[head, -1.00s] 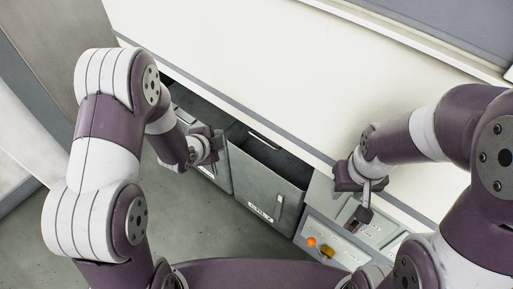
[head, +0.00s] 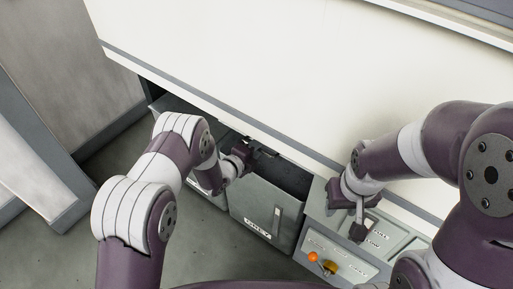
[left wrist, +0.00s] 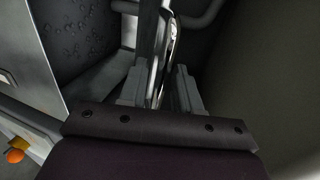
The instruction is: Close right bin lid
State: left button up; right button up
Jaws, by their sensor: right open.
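My left gripper (head: 258,150) is at the bin's back left, under the counter edge. In the left wrist view its two fingers (left wrist: 160,88) stand apart, with a thin upright edge (left wrist: 170,40) between or just beyond them; contact cannot be told. My right gripper (head: 357,222) is open above the control panel, right of the bin.
The white counter (head: 250,70) overhangs the bins. Another open compartment (head: 175,104) lies to the left. The grey floor (head: 110,165) at left is clear.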

pick_arm(q)
grip_shut()
jog(key=s+a+f+t+h+b, duration=0.2)
jog(key=s+f+t+b, duration=0.1)
jog(key=f+b, duration=1.2)
jog(key=b, duration=0.3)
jog(key=shift+f+h, duration=0.3)
jog(key=shift+f, duration=0.1)
jog(key=shift+a, duration=0.1)
jog(key=shift+c, duration=1)
grip_release()
jog(key=shift+s+f, duration=0.1)
jog(key=shift+o, duration=1)
